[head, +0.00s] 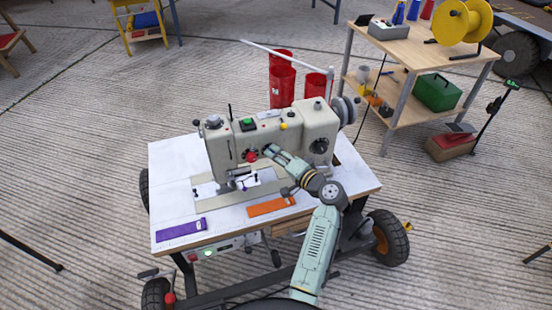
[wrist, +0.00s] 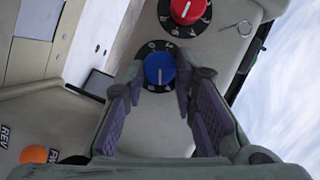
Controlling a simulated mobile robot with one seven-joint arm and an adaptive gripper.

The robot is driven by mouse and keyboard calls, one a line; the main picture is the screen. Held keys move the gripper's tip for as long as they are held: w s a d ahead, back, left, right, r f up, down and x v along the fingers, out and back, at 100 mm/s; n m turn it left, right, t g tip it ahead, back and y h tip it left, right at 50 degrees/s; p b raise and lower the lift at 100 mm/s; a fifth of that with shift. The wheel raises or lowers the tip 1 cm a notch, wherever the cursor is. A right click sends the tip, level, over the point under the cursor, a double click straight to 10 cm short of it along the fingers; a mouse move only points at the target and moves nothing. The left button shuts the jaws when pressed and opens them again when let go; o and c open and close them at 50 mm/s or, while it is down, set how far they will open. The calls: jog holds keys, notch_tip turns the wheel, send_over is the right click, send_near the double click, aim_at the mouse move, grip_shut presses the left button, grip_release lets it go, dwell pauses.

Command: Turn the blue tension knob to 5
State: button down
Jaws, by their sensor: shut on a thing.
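The blue tension knob (wrist: 159,68) sits on a black dial with white numerals on the sewing machine's face. A white pointer line on it runs toward the bottom of the wrist view. My gripper (wrist: 161,84) has one finger on each side of the knob and is shut on it. The numerals are too small and partly covered, so I cannot tell the exact setting. In the head view, my gripper (head: 268,151) reaches the front of the cream sewing machine (head: 228,146) and hides the blue knob.
A red knob (wrist: 187,10) with its own dial is close above the blue one, with a metal wire hook (wrist: 236,29) beside it. The machine stands on a white wheeled table (head: 175,190), with purple (head: 181,230) and orange (head: 270,206) strips on top.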

jog(key=shift+f+m+t+y+b, duration=0.15)
jog(key=shift+m+t+y+b, duration=0.2)
jog(key=shift+m, duration=0.6)
jog(key=shift+f+m+t+y+b, duration=0.15)
jog(key=shift+m+t+y+b, duration=0.2)
jog(key=shift+m, duration=0.6)
jog(key=c, duration=1.6)
grip_release()
jog(key=shift+d, duration=0.1)
jog(key=v, duration=1.2)
jog(key=shift+r, duration=0.15)
